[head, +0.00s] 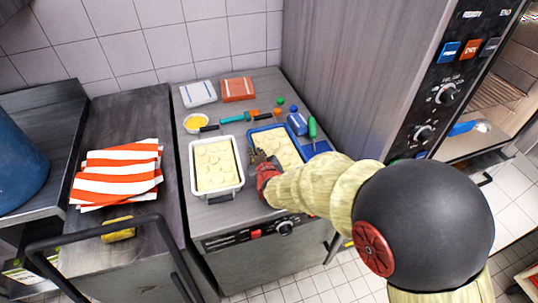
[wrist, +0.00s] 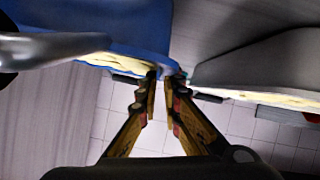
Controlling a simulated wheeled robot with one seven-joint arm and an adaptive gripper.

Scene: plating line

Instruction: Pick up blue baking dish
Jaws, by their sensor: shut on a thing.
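The blue baking dish (head: 267,128), filled with pale sliced food, is on the grey worktop at the right of the white dish. It also shows in the wrist view, where its blue wall (wrist: 125,25) fills the upper left. My gripper (head: 257,157) is at the dish's left side. In the wrist view my fingers (wrist: 167,74) are close together and shut on the edge of the blue dish. My arm hides the dish's near right part in the head view.
A white dish (head: 194,180) of similar food stands close left of my gripper. A yellow bowl (head: 196,130), white and orange containers, and bottles (head: 297,123) stand behind. A striped cloth (head: 118,172) lies on the left counter. A tall oven unit stands right.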

